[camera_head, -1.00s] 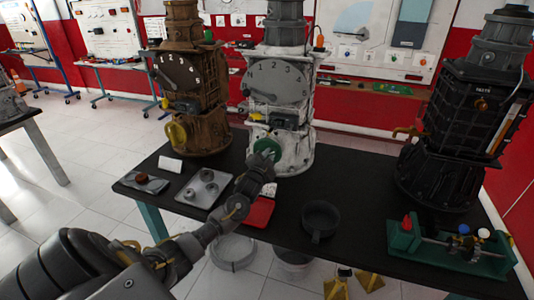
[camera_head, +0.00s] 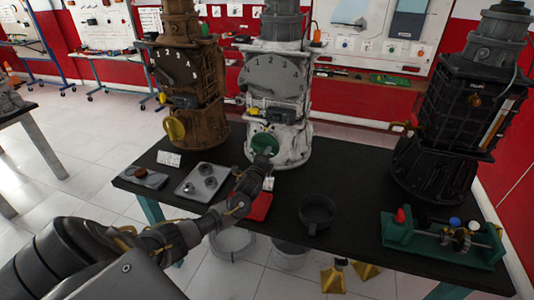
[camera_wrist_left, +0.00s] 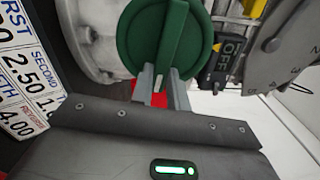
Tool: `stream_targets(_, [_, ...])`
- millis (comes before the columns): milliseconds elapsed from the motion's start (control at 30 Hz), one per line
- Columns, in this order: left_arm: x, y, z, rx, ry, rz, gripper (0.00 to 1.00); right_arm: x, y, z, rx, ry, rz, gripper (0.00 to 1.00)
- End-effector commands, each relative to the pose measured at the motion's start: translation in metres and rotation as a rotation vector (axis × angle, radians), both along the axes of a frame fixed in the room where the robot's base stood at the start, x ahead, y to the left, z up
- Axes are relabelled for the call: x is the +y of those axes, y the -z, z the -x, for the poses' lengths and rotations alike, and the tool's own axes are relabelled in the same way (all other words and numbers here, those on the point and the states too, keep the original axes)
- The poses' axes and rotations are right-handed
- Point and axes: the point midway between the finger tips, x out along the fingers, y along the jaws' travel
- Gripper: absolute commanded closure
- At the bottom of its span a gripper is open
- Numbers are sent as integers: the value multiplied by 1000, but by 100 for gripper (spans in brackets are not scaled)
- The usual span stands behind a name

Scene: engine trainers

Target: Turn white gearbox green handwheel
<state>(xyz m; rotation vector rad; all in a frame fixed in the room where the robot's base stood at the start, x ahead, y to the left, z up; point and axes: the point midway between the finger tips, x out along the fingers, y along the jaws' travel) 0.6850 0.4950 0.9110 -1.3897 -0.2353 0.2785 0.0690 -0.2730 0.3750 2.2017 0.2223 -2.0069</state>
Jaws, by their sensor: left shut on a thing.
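The white gearbox (camera_head: 292,90) stands upright at the back middle of the black table, with a numbered dial on its upper front. Its green handwheel (camera_head: 265,143) is low on the front; in the left wrist view the green handwheel (camera_wrist_left: 140,40) is a round disc with a raised bar across it. My left gripper (camera_head: 262,160) reaches the lower edge of the handwheel. In the left wrist view its fingers (camera_wrist_left: 162,82) are shut on the lower end of the bar. My right gripper is not in view.
A brown gearbox (camera_head: 191,80) with a yellow handwheel stands left, a black gearbox (camera_head: 447,120) right. A grey tray (camera_head: 203,183), a red tray (camera_head: 259,207), a dark pan (camera_head: 317,213) and a green fixture (camera_head: 436,236) sit along the front.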

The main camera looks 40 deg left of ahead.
Motion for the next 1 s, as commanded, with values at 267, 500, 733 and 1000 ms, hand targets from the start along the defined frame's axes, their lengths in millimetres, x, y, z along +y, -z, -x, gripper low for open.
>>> stream_targets(267, [1,1,0,21,-2,-66,100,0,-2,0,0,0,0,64])
stream_targets(500, [1,2,0,26,-2,-76,100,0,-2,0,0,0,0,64])
stream_targets(733, [1,2,0,26,-1,-75,100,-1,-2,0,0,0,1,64])
stream_targets(1000, [1,2,0,26,-1,-74,62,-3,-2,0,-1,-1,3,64])
